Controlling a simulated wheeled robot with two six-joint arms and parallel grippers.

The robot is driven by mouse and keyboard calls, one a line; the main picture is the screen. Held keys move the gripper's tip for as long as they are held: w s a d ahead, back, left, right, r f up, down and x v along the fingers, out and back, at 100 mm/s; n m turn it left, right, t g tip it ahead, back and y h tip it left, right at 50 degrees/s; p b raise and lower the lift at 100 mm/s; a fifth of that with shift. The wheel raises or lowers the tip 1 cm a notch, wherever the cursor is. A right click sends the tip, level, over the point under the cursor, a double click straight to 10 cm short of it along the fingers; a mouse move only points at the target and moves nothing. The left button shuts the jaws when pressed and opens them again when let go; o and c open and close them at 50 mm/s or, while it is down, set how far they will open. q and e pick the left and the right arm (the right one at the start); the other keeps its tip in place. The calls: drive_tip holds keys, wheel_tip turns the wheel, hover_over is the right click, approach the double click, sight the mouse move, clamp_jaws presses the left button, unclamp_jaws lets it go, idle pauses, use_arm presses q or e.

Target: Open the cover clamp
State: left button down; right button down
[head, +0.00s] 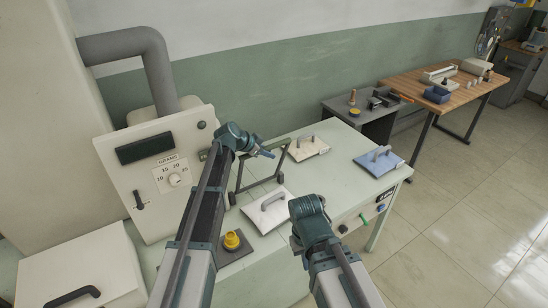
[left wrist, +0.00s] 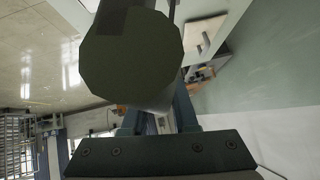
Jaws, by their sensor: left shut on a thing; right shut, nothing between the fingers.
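The cover clamp (head: 280,145) appears to be the dark green U-shaped frame standing up on the pale bench in the head view. Its crossbar is raised above the bench top and its two legs reach down to it. My left gripper (head: 265,152) is at the crossbar and shut on it. In the left wrist view the round dark end of a bar (left wrist: 130,55) fills the upper middle and hides the fingertips. My right gripper (head: 304,260) is shut and empty, low by the bench's front edge; its fingers are hardly visible.
A white plate with a grey handle (head: 275,216) lies before the frame. A cream plate (head: 308,151) and a blue plate (head: 381,166) lie further right. A yellow button (head: 232,240) sits at the front. A dial panel (head: 153,165) stands at the left.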

use_arm(q)
drive_tip(key=shift+w+a+r+p, duration=0.15)
drive_tip(key=shift+w+a+r, duration=0.05)
drive_tip(key=shift+w+a, duration=0.4)
drive_tip(key=shift+w+a+r+p, duration=0.2)
drive_tip(key=shift+w+a, duration=0.15)
drive_tip(key=shift+w, duration=0.35)
drive_tip(key=c, duration=0.7)
unclamp_jaws()
drive_tip(key=shift+r, duration=0.1)
drive_tip(key=shift+p+v, duration=4.8)
drive_tip(key=shift+v, duration=2.05)
